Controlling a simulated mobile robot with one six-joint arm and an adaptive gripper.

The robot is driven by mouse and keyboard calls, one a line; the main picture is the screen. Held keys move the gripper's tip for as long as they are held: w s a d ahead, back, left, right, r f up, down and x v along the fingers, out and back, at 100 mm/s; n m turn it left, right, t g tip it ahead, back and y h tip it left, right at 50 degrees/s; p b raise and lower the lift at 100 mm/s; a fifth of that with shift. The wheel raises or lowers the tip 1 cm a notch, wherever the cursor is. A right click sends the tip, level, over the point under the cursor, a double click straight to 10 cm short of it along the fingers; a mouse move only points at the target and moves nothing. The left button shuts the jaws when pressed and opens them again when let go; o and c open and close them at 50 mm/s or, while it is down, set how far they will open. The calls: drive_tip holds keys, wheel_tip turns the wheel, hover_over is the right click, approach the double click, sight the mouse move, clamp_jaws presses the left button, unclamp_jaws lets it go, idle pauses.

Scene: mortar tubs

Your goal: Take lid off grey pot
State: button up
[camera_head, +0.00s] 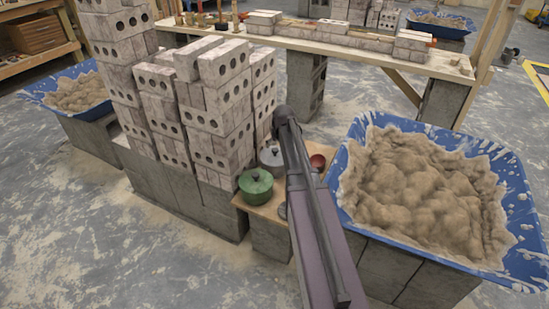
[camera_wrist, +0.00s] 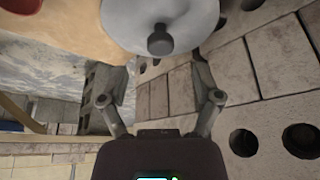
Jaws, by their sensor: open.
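The grey pot (camera_head: 271,157) stands on a small wooden board behind the green pot (camera_head: 255,190), partly hidden by my arm in the head view. In the wrist view its pale grey lid (camera_wrist: 190,14) fills the top middle, cut off by the picture edge. The lid has a dark round knob (camera_wrist: 160,41). My gripper (camera_wrist: 165,65) is open and empty, with one finger to each side of the knob's line, and the knob appears just beyond the fingertips. I cannot tell the exact gap. The head view hides my fingers behind the arm.
A stacked wall of holed bricks (camera_head: 224,110) rises close left of the pots. A red bowl (camera_head: 317,161) sits to their right on the board (camera_head: 271,208). A blue tub (camera_head: 519,190) heaped with mortar stands at the right. A long plank bench (camera_head: 380,58) runs behind.

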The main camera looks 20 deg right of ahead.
sight(275, 150)
drive_tip(key=shift+b+x, duration=2.15)
drive_tip(key=shift+x, duration=0.3)
drive_tip(key=shift+s, duration=0.15)
drive_tip(key=shift+c, duration=0.2)
clamp_jaws()
